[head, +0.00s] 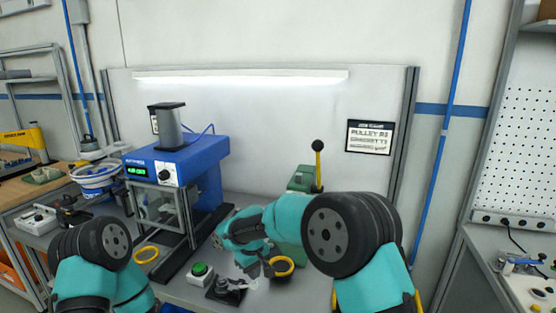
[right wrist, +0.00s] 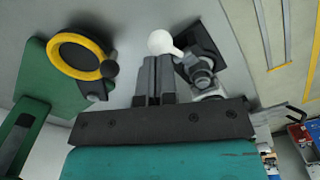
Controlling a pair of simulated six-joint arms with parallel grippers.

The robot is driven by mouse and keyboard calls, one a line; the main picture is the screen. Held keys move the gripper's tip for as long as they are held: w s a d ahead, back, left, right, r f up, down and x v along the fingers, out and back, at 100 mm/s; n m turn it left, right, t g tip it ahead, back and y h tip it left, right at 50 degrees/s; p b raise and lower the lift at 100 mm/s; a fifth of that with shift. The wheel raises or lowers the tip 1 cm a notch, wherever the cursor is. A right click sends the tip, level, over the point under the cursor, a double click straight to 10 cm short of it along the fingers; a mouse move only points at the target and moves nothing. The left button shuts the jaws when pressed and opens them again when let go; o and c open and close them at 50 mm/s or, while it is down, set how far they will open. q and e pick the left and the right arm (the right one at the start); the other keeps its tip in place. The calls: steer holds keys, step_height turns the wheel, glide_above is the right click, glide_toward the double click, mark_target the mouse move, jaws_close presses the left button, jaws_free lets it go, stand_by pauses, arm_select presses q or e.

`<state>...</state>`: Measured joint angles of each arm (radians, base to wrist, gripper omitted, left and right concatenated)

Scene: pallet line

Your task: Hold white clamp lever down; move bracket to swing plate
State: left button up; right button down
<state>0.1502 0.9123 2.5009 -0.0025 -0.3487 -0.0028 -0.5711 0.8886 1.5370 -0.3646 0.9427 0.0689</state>
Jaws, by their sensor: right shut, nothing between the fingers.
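My right gripper (head: 250,272) points down over the bench in the head view, by a small dark clamp fixture (head: 226,291). In the right wrist view its fingers (right wrist: 156,72) are together with nothing between them. The round white end of the clamp lever (right wrist: 161,42) shows right at the fingertips; whether they touch it I cannot tell. The fixture's dark base and metal clamp parts (right wrist: 201,68) lie just right of the fingers. I cannot make out the bracket or the swing plate with certainty. My left gripper is out of view; only the left arm shows.
A yellow-rimmed dark round part (head: 281,266) stands by the green machine (head: 302,182).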

mark_target(255, 284)
steer(key=shift+d+f, duration=0.2)
steer(key=shift+f, duration=2.45)
stand_by(1.5)
steer(key=shift+f, duration=0.1)
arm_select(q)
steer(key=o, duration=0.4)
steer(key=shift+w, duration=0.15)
